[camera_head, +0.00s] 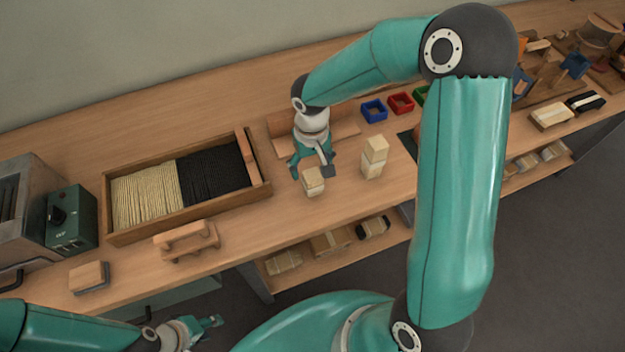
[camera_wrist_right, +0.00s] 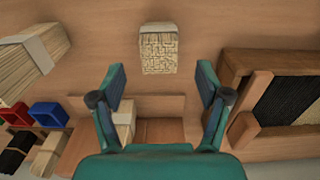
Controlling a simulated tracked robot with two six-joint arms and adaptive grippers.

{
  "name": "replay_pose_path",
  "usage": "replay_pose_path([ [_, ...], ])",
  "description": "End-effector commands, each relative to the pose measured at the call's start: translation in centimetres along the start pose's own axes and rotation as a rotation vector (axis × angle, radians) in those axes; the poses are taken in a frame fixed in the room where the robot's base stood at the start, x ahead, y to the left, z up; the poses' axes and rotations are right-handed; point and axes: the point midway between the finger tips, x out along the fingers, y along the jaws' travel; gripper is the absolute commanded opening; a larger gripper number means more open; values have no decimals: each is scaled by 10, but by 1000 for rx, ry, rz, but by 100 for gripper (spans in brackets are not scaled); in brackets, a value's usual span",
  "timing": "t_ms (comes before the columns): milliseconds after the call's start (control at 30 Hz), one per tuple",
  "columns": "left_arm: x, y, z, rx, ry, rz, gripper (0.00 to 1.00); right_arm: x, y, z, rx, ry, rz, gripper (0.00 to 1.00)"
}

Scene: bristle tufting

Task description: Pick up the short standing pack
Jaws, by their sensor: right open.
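The short standing pack (camera_head: 314,184) is a pale bristle block with a white band, upright on the bench. In the right wrist view its speckled end (camera_wrist_right: 158,50) lies ahead of the fingertips, roughly centred between them. My right gripper (camera_head: 311,172) is open just behind and above the pack. In its wrist view the two fingers (camera_wrist_right: 160,74) are spread wide, with nothing held. A taller standing pack (camera_head: 375,158) is to the right, apart from the short one; it also shows in the wrist view (camera_wrist_right: 32,62). My left gripper (camera_head: 205,325) is low at the bottom left, away from the packs; its jaw state is unclear.
A wooden tray (camera_head: 180,225) of pale and black bristles lies left of the short pack. A wooden stand (camera_head: 347,130) is behind my right gripper. Blue (camera_head: 374,110) and red (camera_head: 400,103) bins stand beyond the tall pack. Bare bench lies in front of the short pack.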

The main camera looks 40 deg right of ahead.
Motion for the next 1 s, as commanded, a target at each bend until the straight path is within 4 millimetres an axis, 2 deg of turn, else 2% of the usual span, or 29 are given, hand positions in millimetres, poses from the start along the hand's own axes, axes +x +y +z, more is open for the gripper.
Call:
replay_pose_path([
  [167, -3, 1, 0, 0, 0, 0, 40, 10, 1, 2, 0, -4, 0, 76],
  [500, -12, 4, 0, 0, 0, 0, 40, 52, 1, 4, 1, -2, -1, 76],
  [767, -11, 4, 0, 0, 0, 0, 40, 55, 1, 4, 1, 0, -1, 76],
  [1000, -11, 4, 0, 0, 0, 0, 40, 55, 1, 4, 1, 0, -1, 38],
])
